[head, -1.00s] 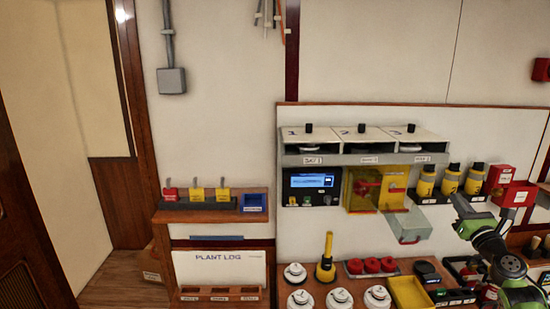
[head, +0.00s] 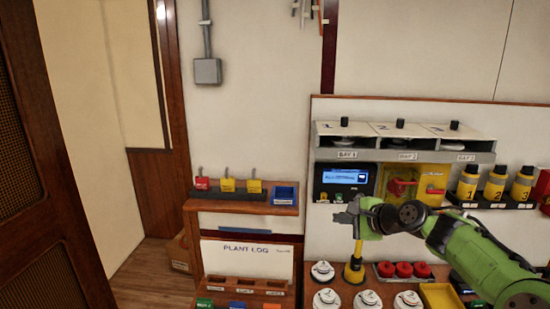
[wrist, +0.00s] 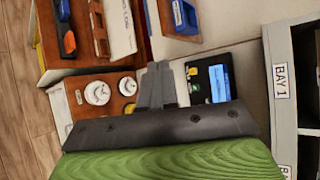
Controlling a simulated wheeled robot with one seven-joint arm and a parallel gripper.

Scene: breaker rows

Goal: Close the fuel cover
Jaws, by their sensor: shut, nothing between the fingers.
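The yellow fuel box (head: 429,172) with red valve parts (head: 401,188) is on the wall panel, right of the black screen unit (head: 346,178). Its clear cover does not show; my arm crosses the area below the box, so I cannot tell how the cover stands. My gripper (head: 345,215) is left of the box, in front of the screen unit's lower edge and above a yellow-handled tool. In the wrist view my gripper's fingers (wrist: 157,84) are together and hold nothing. The screen unit shows beside them (wrist: 210,80).
A grey bay shelf (head: 405,150) juts out above the box. Yellow bottles (head: 495,185) stand to the right. White round knobs (head: 367,299), red knobs (head: 404,269) and a yellow tray (head: 440,296) lie below. The plant log desk (head: 245,257) is at left.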

